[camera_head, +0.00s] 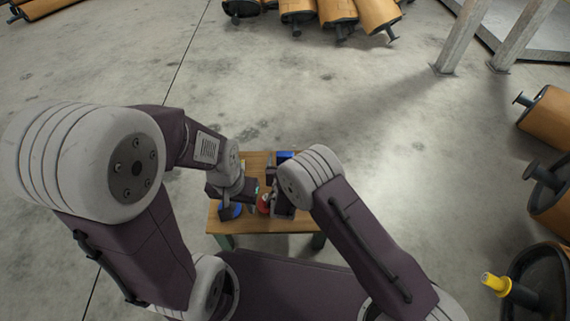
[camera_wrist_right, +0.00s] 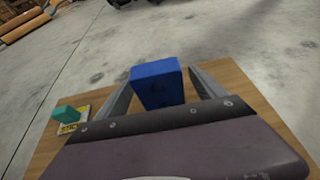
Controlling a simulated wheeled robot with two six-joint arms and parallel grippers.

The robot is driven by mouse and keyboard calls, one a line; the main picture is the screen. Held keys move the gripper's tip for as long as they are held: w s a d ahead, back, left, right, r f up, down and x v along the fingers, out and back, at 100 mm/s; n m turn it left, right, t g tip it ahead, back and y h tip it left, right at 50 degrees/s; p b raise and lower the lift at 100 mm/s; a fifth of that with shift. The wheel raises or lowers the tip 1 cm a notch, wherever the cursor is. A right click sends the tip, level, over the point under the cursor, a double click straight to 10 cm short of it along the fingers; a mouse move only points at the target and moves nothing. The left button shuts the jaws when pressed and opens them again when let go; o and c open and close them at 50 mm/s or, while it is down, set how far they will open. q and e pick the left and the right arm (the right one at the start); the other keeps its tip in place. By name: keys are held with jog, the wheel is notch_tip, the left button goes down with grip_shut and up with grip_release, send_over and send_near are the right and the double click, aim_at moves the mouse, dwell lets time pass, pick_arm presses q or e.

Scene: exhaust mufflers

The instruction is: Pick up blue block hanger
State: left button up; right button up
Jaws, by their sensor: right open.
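A blue block (camera_wrist_right: 157,82) stands between the two fingers of my right gripper (camera_wrist_right: 160,88) in the right wrist view. The fingers are open, with a gap visible on each side of the block. Whether the block's lower end touches the table is hidden by the gripper body. In the head view the blue block (camera_head: 285,156) shows partly at the table's far edge, beside my right gripper (camera_head: 275,180). My left gripper (camera_head: 237,192) is over the left part of the table; its finger opening is unclear.
The small wooden table (camera_head: 290,226) carries a blue round item (camera_head: 230,211) and a red item (camera_head: 264,204) close to the grippers. A teal block (camera_wrist_right: 66,113) lies on a yellow-marked piece at the left. Orange mufflers (camera_head: 335,12) lie on the floor beyond; open floor surrounds the table.

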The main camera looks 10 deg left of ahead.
aim_at(287, 154)
jog(key=c, duration=1.5)
jog(key=shift+r+p, duration=0.5)
jog(key=shift+r, duration=0.1)
jog(key=r+p, duration=0.4)
jog(key=shift+s+d+r, duration=0.1)
jog(key=shift+d, duration=0.3)
jog(key=s+d+r+p, duration=0.1)
jog(key=d+r+p, duration=0.1)
jog(key=d, duration=0.1)
jog(key=s+d+r+p, duration=0.1)
jog(key=d+p, duration=0.1)
jog(key=d, duration=0.1)
jog(key=s+d+r+p, duration=0.1)
jog(key=d+r+p, duration=0.1)
jog(key=d, duration=0.2)
jog(key=shift+s+d+r, duration=0.1)
jog(key=shift+s+r, duration=0.25)
